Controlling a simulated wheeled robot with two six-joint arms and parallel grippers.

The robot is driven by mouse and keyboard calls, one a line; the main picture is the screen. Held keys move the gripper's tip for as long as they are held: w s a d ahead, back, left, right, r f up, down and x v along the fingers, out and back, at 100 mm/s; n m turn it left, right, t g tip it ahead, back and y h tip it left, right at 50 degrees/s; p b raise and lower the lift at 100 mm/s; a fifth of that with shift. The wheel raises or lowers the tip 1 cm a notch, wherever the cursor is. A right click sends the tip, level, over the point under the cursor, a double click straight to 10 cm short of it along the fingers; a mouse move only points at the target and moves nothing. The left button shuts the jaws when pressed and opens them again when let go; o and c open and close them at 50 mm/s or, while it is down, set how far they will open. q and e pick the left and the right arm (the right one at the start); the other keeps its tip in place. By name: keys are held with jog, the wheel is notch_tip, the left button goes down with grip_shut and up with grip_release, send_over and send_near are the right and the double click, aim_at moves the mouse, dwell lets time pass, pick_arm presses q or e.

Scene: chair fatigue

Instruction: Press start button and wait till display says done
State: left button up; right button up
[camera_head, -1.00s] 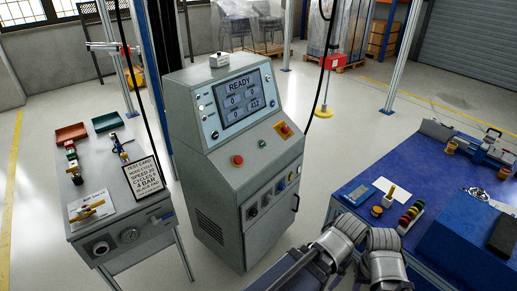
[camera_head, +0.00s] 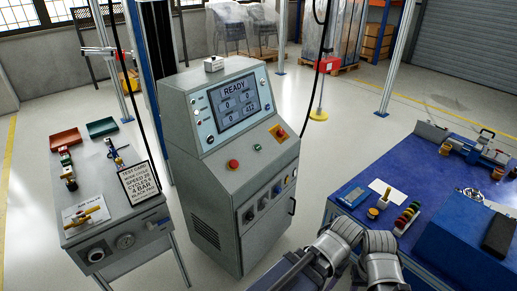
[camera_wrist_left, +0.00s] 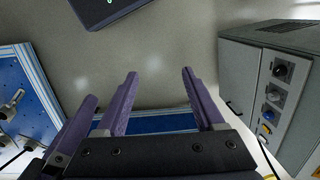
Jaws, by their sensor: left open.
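The grey control console (camera_head: 215,165) stands in the middle of the head view. Its display (camera_head: 238,103) reads READY, with small number boxes below. On its sloped ledge are a red button (camera_head: 234,164), a small dark green button (camera_head: 257,147) and a red knob on a yellow plate (camera_head: 278,132). Which one is start I cannot read. My left gripper (camera_wrist_left: 158,85) shows in the left wrist view with purple fingers apart and nothing between them. The console's knobbed side (camera_wrist_left: 245,75) is at the right there, apart from the fingers. My right gripper is out of view.
A side bench (camera_head: 110,195) with a test card (camera_head: 139,181) stands left of the console. A blue workbench (camera_head: 345,208) with tools stands at the right. My grey arm links fill the bottom centre.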

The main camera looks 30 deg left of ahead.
pick_arm(q)
grip_shut()
dwell(0.3)
dwell(1.1)
